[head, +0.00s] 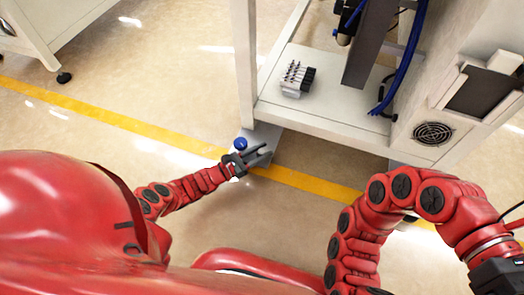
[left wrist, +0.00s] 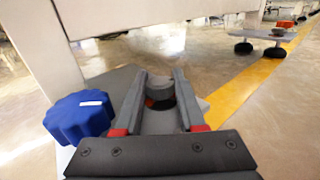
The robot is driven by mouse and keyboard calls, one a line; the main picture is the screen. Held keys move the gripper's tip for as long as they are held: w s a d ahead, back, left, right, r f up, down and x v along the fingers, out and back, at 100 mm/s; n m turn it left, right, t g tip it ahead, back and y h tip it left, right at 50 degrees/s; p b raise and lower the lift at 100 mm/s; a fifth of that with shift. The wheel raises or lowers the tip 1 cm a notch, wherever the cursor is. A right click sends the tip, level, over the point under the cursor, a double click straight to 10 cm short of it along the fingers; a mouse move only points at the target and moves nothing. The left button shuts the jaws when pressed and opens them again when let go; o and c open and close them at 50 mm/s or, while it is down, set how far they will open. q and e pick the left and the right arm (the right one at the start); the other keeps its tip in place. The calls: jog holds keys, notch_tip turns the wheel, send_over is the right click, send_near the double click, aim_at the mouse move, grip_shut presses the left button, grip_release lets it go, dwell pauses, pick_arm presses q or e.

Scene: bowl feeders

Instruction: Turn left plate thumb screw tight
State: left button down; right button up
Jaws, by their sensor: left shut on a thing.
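A blue lobed knob (head: 240,143) with a white mark stands at the plate (head: 262,141) by the foot of the machine's left leg. The knob also shows in the left wrist view (left wrist: 80,117), just left of my gripper and outside its fingers. My left gripper (head: 260,152) is over the plate, with its fingers (left wrist: 160,76) on either side of a grey round piece (left wrist: 161,97). The jaws are shut on this piece, and a dark hollow shows in it. I cannot tell whether it is the thumb screw. My right arm shows at right, its fingertips out of frame.
The white machine frame (head: 245,65) rises beside my left gripper. Its shelf (head: 330,118) bears a grey block with several pins (head: 296,79). Blue cables (head: 405,65) hang at right. A yellow floor line (head: 120,122) passes under the gripper; open floor lies at left.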

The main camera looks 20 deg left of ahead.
pick_arm(q)
jog(key=shift+d+r, duration=0.1)
dwell(0.3)
jog(key=c, duration=0.5)
grip_release()
jog(key=shift+w, duration=0.1)
